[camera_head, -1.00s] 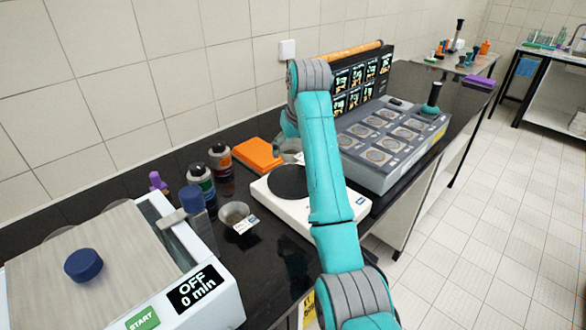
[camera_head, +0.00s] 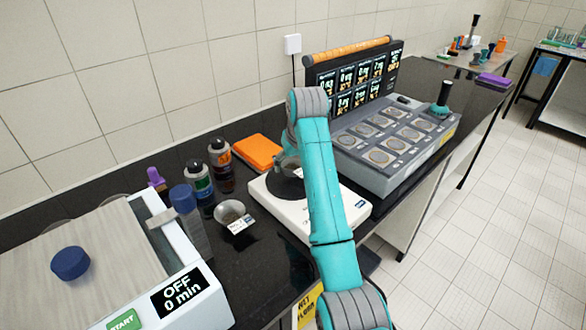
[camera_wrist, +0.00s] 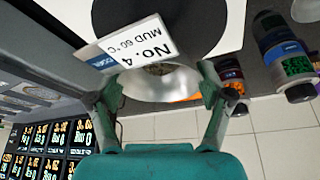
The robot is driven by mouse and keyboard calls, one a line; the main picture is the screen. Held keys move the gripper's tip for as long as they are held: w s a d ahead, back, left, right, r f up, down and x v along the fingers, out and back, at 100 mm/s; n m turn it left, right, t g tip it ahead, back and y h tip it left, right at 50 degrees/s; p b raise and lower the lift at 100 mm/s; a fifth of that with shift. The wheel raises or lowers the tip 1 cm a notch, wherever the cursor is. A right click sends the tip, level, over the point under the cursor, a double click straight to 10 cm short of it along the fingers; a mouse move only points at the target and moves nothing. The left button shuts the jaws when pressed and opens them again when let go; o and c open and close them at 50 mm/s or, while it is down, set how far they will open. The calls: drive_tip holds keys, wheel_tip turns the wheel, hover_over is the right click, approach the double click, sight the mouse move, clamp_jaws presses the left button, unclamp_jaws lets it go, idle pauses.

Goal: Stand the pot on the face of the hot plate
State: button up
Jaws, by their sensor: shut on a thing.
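The pot (camera_wrist: 160,84) is a shiny metal bowl with a white label reading "No. 4 MUD 60 °C". My gripper (camera_wrist: 158,92) is shut on it, one finger at each side, in the wrist view. The hot plate (camera_head: 262,203) is a white unit with a round black face (camera_head: 279,188). The black face also shows in the wrist view (camera_wrist: 185,18), beyond the pot and partly covered by it. In the head view my gripper (camera_head: 288,164) is over the back part of the plate, largely hidden by my arm. I cannot tell whether the pot touches the face.
Another metal bowl (camera_head: 230,211) with a label stands left of the hot plate. Dark jars (camera_head: 199,184) and an orange block (camera_head: 256,151) are behind it. A grey console with round wells (camera_head: 385,150) stands close on the right. A white shaker (camera_head: 185,270) fills the front left.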

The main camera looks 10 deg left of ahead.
drive_tip(key=shift+f, duration=1.1)
drive_tip(key=shift+f, duration=0.1)
drive_tip(key=o, duration=1.1)
